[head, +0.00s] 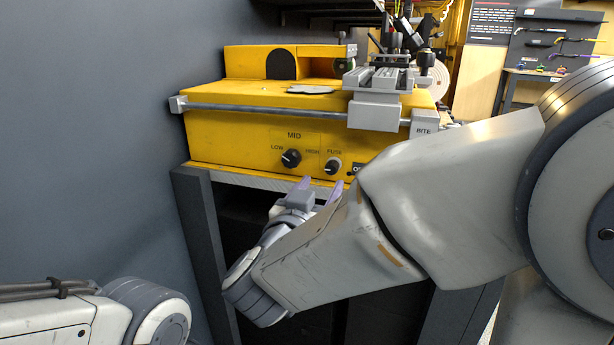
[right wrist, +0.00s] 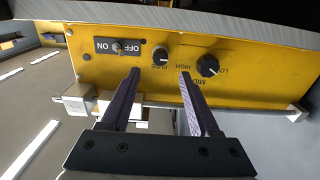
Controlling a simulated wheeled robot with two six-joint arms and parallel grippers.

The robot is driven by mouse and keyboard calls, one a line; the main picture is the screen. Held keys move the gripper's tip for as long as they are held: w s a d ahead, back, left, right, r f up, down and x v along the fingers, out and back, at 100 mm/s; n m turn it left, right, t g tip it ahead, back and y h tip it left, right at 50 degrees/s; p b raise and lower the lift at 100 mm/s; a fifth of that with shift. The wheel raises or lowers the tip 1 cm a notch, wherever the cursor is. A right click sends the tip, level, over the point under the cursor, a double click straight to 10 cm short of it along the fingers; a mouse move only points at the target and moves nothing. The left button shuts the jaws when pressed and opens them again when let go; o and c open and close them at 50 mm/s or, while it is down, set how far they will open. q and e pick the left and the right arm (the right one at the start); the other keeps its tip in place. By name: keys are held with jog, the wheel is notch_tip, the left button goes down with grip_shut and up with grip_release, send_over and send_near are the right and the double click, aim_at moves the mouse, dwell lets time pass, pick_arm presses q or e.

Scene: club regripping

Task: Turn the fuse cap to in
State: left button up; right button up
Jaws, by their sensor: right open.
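The fuse cap (head: 333,166) is a small round dark knob with a pale edge under the FUSE label, on the front of the yellow machine (head: 230,132). It also shows upside down in the right wrist view (right wrist: 160,53). Which way it is turned is too small to tell. My right gripper (head: 318,188) is open and empty, just below and in front of the panel. In the right wrist view its purple fingers (right wrist: 159,74) point at the panel, with the cap between and beyond their tips, apart from them. My left gripper is out of view.
A larger black MID knob (head: 291,158) with LOW and HIGH marks sits left of the cap. An ON/OFF switch (right wrist: 117,47) is on the cap's other side. A metal rail (head: 260,109) and clamp block (head: 374,112) stick out above. A grey wall stands at left.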

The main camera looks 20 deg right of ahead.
aim_at(330, 170)
jog(key=b+x, duration=0.1)
jog(key=x, duration=0.6)
jog(key=shift+w, duration=0.15)
grip_shut()
